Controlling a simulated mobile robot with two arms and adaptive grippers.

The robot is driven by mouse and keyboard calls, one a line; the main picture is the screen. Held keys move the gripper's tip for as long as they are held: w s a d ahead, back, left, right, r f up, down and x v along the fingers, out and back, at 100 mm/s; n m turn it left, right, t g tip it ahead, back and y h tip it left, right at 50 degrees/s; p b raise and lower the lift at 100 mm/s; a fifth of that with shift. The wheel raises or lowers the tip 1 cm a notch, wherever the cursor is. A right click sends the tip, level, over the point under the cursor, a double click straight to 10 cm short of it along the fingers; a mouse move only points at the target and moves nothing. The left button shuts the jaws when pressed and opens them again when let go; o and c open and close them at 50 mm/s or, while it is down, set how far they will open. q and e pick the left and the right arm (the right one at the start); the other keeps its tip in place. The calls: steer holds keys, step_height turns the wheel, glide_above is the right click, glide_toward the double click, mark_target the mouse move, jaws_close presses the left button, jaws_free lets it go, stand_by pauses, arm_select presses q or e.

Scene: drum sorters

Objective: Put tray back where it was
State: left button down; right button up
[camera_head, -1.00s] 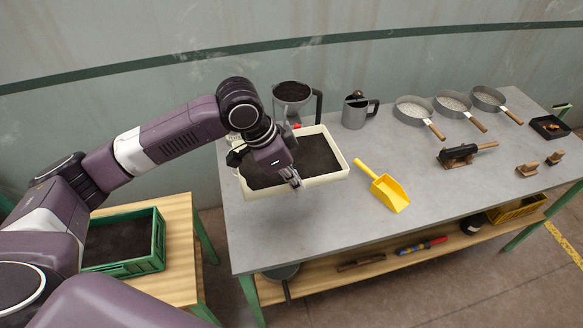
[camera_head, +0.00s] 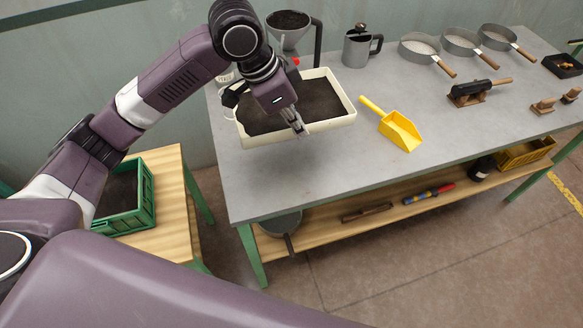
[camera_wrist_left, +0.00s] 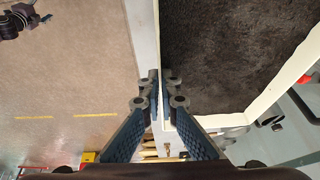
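The cream tray (camera_head: 338,121), filled with dark soil (camera_head: 310,101), is at the left end of the grey worktable. My left gripper (camera_head: 297,124) comes down over the tray and has its fingertips at the near wall. In the left wrist view, the gripper's fingers (camera_wrist_left: 160,90) are close together, one on each side of the wall of the tray (camera_wrist_left: 289,73). The gripper looks shut on this wall. I cannot tell whether the tray's bottom touches the table. My right gripper is not in view.
A funnel stand (camera_head: 288,22) and a grey jug (camera_head: 356,48) stand behind the tray. A yellow scoop (camera_head: 400,131) lies close to its right. A green crate (camera_head: 128,219) sits on a wooden table (camera_head: 173,190) at the left. The worktable's (camera_head: 290,180) front left is bare.

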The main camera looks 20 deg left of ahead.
mark_target(302, 181)
arm_select(q)
step_height(302, 181, down, 18)
steer(key=shift+f+p, duration=0.1)
steer(key=shift+p, duration=0.45)
steer(key=c, duration=2.6)
jaws_free()
steer(key=shift+f, duration=0.15)
steer(key=o, duration=0.4)
steer(key=shift+o, duration=0.2)
steer(key=v, duration=1.2)
steer(key=shift+r+b, duration=0.2)
steer(key=shift+b, duration=0.1)
steer(key=shift+f, duration=0.1)
